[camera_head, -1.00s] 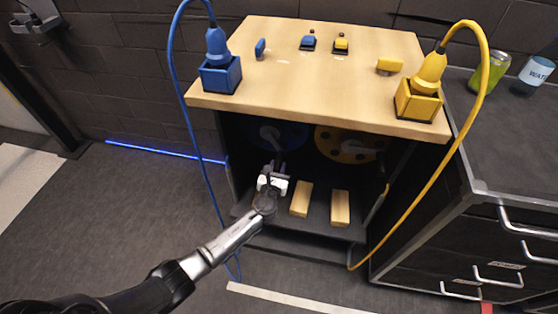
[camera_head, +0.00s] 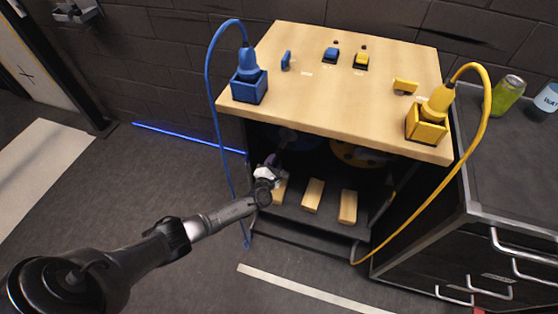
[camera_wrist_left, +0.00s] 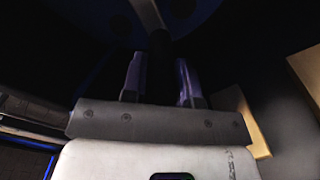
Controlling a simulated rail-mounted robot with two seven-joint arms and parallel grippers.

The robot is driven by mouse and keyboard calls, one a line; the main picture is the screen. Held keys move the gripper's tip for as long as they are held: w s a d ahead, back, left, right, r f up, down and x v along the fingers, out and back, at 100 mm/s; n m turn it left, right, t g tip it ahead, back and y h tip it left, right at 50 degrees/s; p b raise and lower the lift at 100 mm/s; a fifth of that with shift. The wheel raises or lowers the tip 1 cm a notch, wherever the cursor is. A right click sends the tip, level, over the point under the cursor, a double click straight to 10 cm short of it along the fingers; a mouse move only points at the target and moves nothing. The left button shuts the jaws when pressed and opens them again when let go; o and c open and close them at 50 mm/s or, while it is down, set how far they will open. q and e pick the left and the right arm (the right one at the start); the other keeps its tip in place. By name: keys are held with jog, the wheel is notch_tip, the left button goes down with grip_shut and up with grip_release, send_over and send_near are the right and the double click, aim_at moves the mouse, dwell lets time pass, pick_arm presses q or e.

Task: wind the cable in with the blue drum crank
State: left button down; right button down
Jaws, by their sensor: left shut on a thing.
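My left gripper (camera_head: 276,158) reaches into the open lower bay of the wooden-topped cabinet. It is shut on the dark handle of the blue drum crank, which shows between its two fingers in the left wrist view (camera_wrist_left: 160,55). A grey crank arm (camera_wrist_left: 148,12) runs up from the handle. The blue drum (camera_wrist_left: 205,14) is a dark blue rim behind it, mostly in shadow. The blue cable (camera_head: 211,100) loops from the blue plug (camera_head: 246,64) down the cabinet's left side to near the floor. My right gripper is not in view.
A yellow drum (camera_head: 355,156) sits right of the blue one. Wooden blocks (camera_head: 312,195) stand on the bay floor, one close under my gripper. A yellow cable (camera_head: 483,110) hangs at the right. The tabletop (camera_head: 330,95) holds small blue and yellow parts.

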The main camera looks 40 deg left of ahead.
pick_arm(q)
jog(key=shift+s+a+r+m+p, duration=0.25)
jog(key=shift+a+m+p, duration=0.15)
jog(key=shift+a+m, duration=0.1)
dwell(0.3)
jog(key=c, duration=1.2)
grip_release()
jog(key=o, duration=0.3)
